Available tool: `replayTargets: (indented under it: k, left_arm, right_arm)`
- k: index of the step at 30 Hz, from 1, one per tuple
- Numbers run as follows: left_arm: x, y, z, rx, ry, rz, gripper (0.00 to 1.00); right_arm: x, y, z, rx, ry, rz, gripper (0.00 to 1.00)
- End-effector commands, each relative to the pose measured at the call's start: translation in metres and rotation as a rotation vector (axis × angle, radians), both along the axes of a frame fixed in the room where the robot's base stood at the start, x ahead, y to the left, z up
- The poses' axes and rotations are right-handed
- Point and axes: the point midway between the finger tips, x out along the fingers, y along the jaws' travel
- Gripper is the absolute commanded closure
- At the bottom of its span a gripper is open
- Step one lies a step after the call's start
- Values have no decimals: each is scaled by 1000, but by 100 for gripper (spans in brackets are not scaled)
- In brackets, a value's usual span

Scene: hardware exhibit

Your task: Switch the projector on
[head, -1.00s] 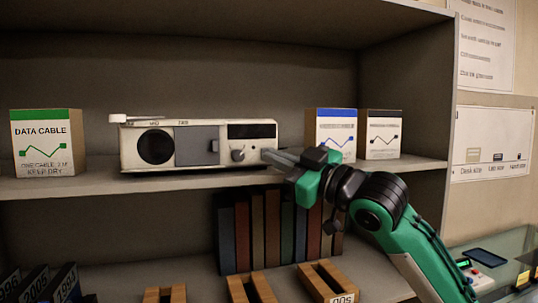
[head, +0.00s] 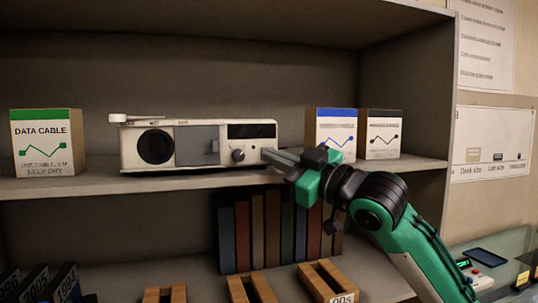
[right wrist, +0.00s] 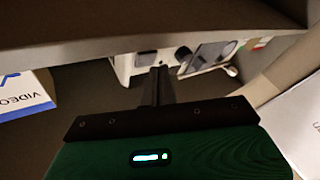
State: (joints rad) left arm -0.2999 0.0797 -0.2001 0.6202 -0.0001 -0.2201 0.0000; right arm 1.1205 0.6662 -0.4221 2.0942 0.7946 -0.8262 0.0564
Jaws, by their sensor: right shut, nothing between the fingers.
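The projector (head: 218,160) is a cream box on the upper shelf. My left gripper is out of view.
A green-topped data cable box (head: 46,145) stands left of the projector. Books (head: 258,230) and wooden holders (head: 325,282) fill the lower shelf (head: 200,288).

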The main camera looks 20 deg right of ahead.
Motion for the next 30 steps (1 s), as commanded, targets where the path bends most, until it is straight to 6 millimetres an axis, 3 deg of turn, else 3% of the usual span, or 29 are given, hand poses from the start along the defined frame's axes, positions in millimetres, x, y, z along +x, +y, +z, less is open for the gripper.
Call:
replayTargets:
  k: [30]
  left_arm:
    - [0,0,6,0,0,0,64]
  right_arm:
    - [9,0,0,0,0,0,100]
